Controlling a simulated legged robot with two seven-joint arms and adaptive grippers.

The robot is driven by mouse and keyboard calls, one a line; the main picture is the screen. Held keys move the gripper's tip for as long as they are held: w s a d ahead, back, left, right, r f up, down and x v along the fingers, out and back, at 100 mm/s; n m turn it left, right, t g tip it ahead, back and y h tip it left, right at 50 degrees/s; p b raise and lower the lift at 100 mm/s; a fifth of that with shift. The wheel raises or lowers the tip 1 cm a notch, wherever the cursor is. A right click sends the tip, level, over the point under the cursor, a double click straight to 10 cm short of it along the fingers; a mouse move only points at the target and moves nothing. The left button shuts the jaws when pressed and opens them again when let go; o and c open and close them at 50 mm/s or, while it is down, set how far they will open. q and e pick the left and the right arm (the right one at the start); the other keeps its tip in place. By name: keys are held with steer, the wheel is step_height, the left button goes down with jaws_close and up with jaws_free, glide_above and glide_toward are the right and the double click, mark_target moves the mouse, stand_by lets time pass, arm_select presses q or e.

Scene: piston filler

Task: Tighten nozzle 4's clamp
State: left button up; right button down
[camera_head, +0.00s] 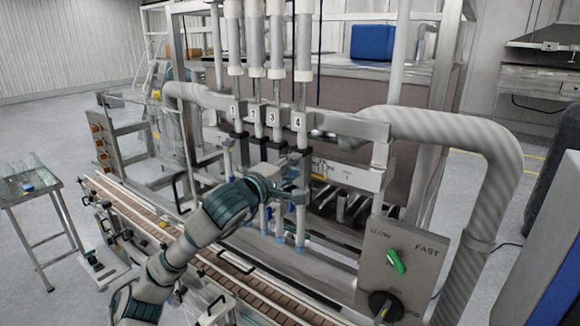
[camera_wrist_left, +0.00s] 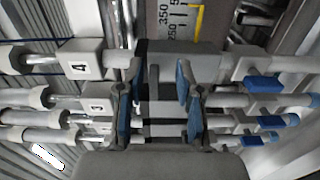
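The nozzle 4 label (camera_head: 298,122) is the rightmost of the numbered blocks, and it also shows in the left wrist view (camera_wrist_left: 80,67). Below it in the head view, a dark clamp block (camera_head: 301,152) sits on the nozzle 4 tube. In the left wrist view a grey clamp block (camera_wrist_left: 160,62) lies in line with label 4, just beyond the fingertips. Contact cannot be told. My right gripper is not in view.
Neighbouring nozzle tubes (camera_head: 256,118) stand close on the left. A slatted conveyor (camera_head: 130,205) runs below. A control box (camera_head: 395,262) with a green switch stands at the lower right, beside a thick bent pipe (camera_head: 480,150). A small table (camera_head: 40,190) is at far left.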

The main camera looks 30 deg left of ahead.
arm_select(q)
steer(key=shift+r, duration=0.1)
steer(key=s+a, duration=0.1)
steer(key=s, duration=1)
steer(key=shift+s, duration=0.4)
